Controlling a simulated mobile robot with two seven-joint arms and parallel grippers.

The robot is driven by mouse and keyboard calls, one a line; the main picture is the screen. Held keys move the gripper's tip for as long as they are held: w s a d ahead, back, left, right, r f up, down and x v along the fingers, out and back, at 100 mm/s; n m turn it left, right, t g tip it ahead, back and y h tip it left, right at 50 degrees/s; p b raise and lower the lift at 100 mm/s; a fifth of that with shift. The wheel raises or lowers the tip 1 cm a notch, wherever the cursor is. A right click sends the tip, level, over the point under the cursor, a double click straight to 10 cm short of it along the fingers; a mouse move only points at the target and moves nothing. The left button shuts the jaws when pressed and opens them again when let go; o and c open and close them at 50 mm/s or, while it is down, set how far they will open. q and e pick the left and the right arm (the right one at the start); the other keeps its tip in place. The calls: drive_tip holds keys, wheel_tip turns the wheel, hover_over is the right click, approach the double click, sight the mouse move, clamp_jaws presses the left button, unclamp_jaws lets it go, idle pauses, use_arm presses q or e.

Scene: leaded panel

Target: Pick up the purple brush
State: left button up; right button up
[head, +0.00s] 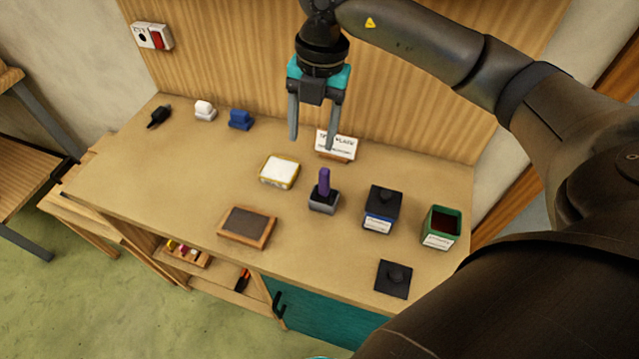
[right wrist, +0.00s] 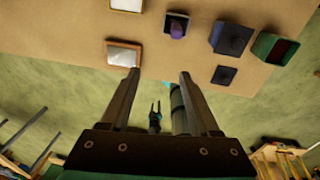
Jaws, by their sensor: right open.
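The purple brush (head: 324,181) stands upright in a small grey holder (head: 324,203) near the middle of the bench. It also shows in the right wrist view (right wrist: 177,30), near the top edge. My right gripper (head: 312,143) is open and empty, its fingers pointing down. It appears above the back part of the bench, apart from the brush. In the right wrist view its two fingers (right wrist: 159,74) are spread with nothing between them. I do not make out my left gripper in the head view.
A white-topped yellow dish (head: 279,171) and a wood-framed dark pad (head: 247,227) lie left of the holder. A blue-labelled black-lidded box (head: 382,210), a green open tin (head: 441,227) and a black lid (head: 393,279) are right. A card (head: 337,144) stands behind.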

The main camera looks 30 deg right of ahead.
sight(325, 170)
drive_tip(key=shift+m+h, duration=0.4)
drive_tip(key=shift+h, duration=0.3)
drive_tip(key=d+f, duration=0.1)
drive_tip(key=f, duration=0.1)
drive_tip(key=d+f, duration=0.1)
drive_tip(key=f, duration=0.2)
drive_tip(key=d+f, duration=0.1)
drive_tip(key=f, duration=0.2)
drive_tip(key=shift+w+f, duration=0.1)
drive_tip(key=shift+f, duration=0.05)
drive_tip(key=shift+w+f+p, duration=0.15)
drive_tip(key=shift+f+p, duration=0.15)
drive_tip(key=shift+f, duration=1.25)
drive_tip(key=shift+w+f+p, duration=0.1)
drive_tip(key=shift+f+p, duration=0.15)
drive_tip(key=shift+f, duration=1.3)
clamp_jaws()
